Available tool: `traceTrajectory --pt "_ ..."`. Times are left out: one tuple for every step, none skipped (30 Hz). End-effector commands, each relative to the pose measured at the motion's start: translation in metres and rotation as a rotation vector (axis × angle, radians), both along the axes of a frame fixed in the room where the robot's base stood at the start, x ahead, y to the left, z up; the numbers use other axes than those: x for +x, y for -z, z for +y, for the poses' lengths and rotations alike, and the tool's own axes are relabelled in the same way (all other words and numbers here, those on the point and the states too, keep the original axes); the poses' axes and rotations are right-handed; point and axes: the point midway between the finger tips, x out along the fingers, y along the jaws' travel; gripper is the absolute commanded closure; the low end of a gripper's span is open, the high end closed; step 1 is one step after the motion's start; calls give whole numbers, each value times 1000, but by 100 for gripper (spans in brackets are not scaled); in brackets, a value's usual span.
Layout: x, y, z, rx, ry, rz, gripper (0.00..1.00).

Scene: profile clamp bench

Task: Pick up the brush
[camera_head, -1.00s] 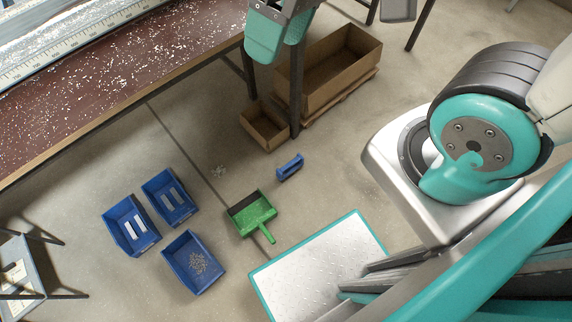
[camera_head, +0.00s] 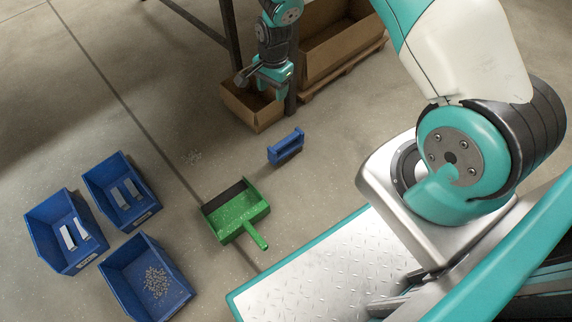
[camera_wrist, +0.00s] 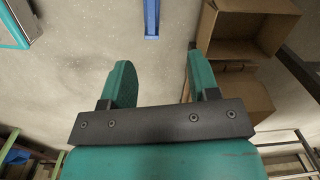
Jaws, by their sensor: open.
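The brush (camera_head: 286,147) is a blue piece on the concrete floor, in the middle of the head view. In the wrist view the brush (camera_wrist: 151,20) shows at the top edge, partly cut off, ahead of the gap between my fingers. My gripper (camera_head: 264,78) is open and empty, in the air. In the head view it appears above and slightly left of the brush, overlapping the small cardboard box. In the wrist view its two teal fingers (camera_wrist: 158,72) are well apart, with bare floor between them. The fingers do not touch the brush.
A green dustpan (camera_head: 238,211) lies left of and below the brush. Several blue bins (camera_head: 112,262) stand at lower left. A small cardboard box (camera_head: 254,110) and a large one (camera_head: 335,50) stand near a dark table leg (camera_head: 231,35). Floor around the brush is clear.

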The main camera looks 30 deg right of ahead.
Motion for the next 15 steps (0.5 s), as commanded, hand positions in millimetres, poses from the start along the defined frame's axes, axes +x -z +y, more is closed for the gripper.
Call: traceTrajectory --pt "-1 49 -9 -13 56 12 45" --pt "-1 64 -13 -20 85 16 45" --pt "-1 81 -18 -28 119 17 45" --pt "-2 91 -21 -33 142 20 45" --pt "-2 100 -23 -38 160 22 45" --pt "-3 109 -26 -42 182 23 45" --pt "-3 115 -28 -45 193 25 45" --pt "-3 119 -29 -47 203 24 45" --pt "-3 125 -30 -49 212 25 45" --pt "-4 129 -31 -50 216 25 45" --pt "-4 134 -31 -51 219 26 45" --pt "-4 141 -31 -52 220 27 45" --pt "-4 147 -31 -52 220 27 45" --pt "-5 154 -31 -52 220 28 45" --pt "-5 164 -31 -51 219 28 45"
